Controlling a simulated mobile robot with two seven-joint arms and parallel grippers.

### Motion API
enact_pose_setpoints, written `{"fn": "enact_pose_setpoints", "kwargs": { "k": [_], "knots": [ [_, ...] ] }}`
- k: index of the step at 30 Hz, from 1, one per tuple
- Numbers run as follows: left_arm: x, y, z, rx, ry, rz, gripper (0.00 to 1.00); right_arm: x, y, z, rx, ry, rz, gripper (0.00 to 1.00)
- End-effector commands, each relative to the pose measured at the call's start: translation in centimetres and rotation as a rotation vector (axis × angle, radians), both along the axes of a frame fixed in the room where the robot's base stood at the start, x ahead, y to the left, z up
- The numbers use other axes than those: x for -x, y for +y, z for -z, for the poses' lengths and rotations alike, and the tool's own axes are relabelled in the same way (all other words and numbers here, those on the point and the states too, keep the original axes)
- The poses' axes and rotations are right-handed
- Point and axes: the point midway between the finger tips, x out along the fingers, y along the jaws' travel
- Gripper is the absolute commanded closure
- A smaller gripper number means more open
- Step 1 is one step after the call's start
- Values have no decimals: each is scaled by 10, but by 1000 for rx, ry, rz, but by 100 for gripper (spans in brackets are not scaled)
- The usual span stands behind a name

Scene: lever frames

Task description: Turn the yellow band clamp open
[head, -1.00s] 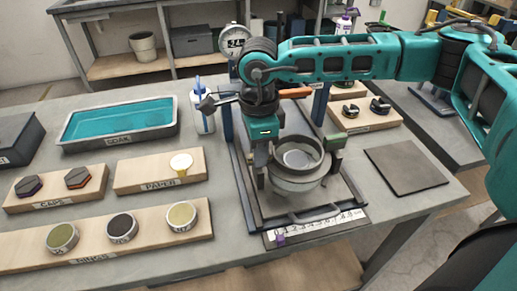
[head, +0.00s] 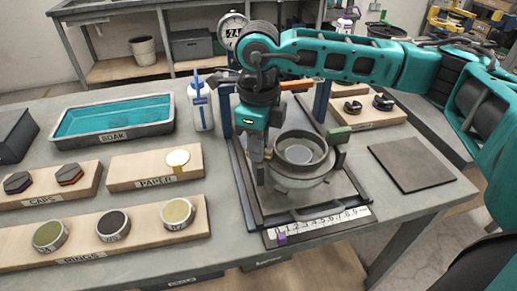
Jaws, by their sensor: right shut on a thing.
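A round grey metal vessel (head: 300,172) with a ringed top sits in a dark frame at the middle of the bench. My right gripper (head: 259,172) points down at the vessel's left side. Its jaws are shut on a small part there, which the fingers mostly hide. This part seems to be the band clamp, but I cannot make out its yellow colour or how far it is turned. My left gripper is not in view.
A scale strip (head: 322,224) lies along the frame's front. Left are a teal-filled soak tray (head: 166,126) and wooden boards with discs (head: 205,222). A white bottle (head: 202,108) stands behind left. A flat dark plate (head: 410,164) lies right. An orange bar (head: 297,84) is behind.

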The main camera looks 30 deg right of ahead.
Motion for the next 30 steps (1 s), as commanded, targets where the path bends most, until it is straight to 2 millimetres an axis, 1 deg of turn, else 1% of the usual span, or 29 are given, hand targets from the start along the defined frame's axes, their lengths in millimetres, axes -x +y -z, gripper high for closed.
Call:
{"fn": "enact_pose_setpoints", "kwargs": {
  "k": [1,3,13,21,30],
  "knots": [
    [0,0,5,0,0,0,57,0,1,3,-3,-2,45,100],
    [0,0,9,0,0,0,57,0,1,2,-1,-1,111,100],
    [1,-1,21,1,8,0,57,0,2,1,-3,-2,424,100],
    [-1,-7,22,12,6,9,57,0,2,0,-2,-2,672,100],
    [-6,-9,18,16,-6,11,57,0,2,0,-2,-2,883,100]
  ]
}}
